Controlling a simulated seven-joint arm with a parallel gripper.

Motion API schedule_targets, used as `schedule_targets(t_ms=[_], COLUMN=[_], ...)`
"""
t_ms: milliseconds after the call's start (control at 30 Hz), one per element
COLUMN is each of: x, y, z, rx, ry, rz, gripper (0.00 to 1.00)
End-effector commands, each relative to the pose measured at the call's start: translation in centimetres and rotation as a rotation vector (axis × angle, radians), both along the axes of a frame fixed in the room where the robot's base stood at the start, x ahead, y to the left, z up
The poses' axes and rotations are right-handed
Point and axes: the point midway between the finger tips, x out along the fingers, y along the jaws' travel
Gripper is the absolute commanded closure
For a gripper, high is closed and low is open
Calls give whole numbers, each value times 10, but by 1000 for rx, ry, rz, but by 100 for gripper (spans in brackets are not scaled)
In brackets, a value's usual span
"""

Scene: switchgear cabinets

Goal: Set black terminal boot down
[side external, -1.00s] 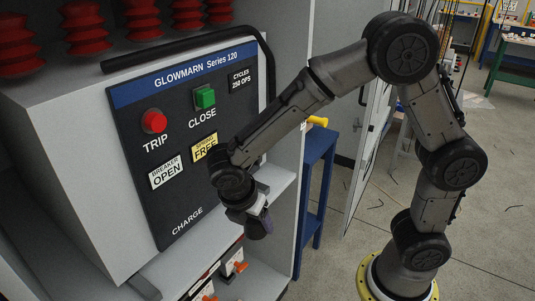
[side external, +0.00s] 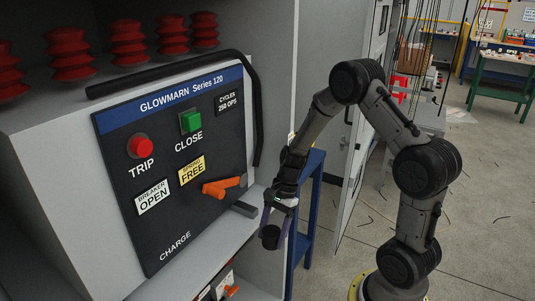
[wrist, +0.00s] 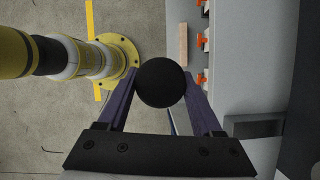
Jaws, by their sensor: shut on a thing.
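The black terminal boot (wrist: 160,82) is a dark rounded piece between the two purple fingers in the wrist view. My gripper (side external: 277,222) is shut on it, pointing down, and the boot (side external: 270,237) hangs at the fingertips in the side view. The boot is in the air in front of the cabinet, right of the breaker panel (side external: 175,235). In the wrist view the floor and the cabinet edge show below and beside it. No surface touches the boot that I can see.
A blue stand (side external: 309,200) is close behind and right of my gripper. An orange handle (side external: 222,187) sticks out from the panel. A grey ledge (side external: 190,264) runs below the panel. The cabinet's open door (side external: 357,160) stands farther right, with open floor beyond.

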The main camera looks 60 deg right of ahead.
Motion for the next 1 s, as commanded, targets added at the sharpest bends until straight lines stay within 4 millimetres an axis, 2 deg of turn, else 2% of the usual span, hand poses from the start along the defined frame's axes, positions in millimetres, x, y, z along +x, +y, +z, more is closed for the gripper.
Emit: schedule_targets(t_ms=[33,100,167,300,633,800,1000], x=[-3,-4,-5,-3,16,18,19], y=[-13,-27,-39,-75,-170,-218,-266], z=[-4,-9,-13,-16,4,17,31], rx=[1,0,0,-1,-2,-2,-3], ry=[1,1,0,-2,-5,-5,-5], rz=[-173,-378,-539,-892,-1378,-1601,-1803], gripper=[88,88,88,88,88,88,88])
